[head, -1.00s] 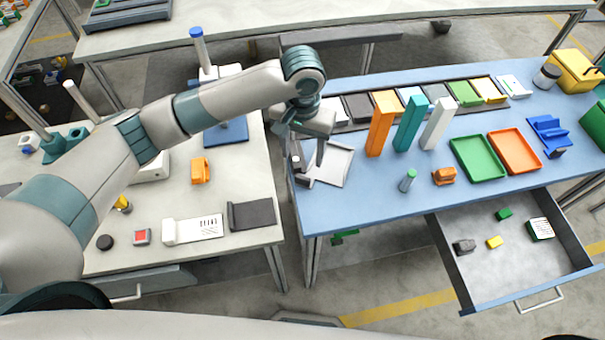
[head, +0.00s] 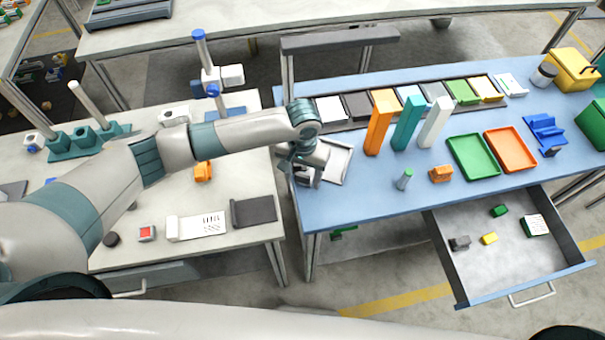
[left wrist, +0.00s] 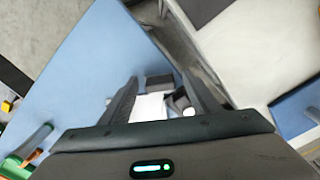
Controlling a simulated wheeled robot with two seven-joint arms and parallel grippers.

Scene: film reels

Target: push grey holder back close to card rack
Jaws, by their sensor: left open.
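The card rack (head: 353,122) is a long dark strip with several coloured cards along the back of the blue table. A small grey holder (head: 301,177) sits at the table's left edge, mostly hidden under my left gripper (head: 306,170). In the left wrist view, a grey block-like part of the holder (left wrist: 180,100) shows between the fingers of my left gripper (left wrist: 158,86), beside a white surface. The gripper is open and low over the holder; I cannot tell whether it touches it. My right gripper is not in view.
A pale tray (head: 341,163) lies just right of the left gripper. Orange (head: 378,125), teal (head: 407,124) and white (head: 434,122) upright blocks stand in front of the rack. Green (head: 472,157) and orange (head: 511,150) trays lie further right. An open drawer (head: 480,275) juts out in front.

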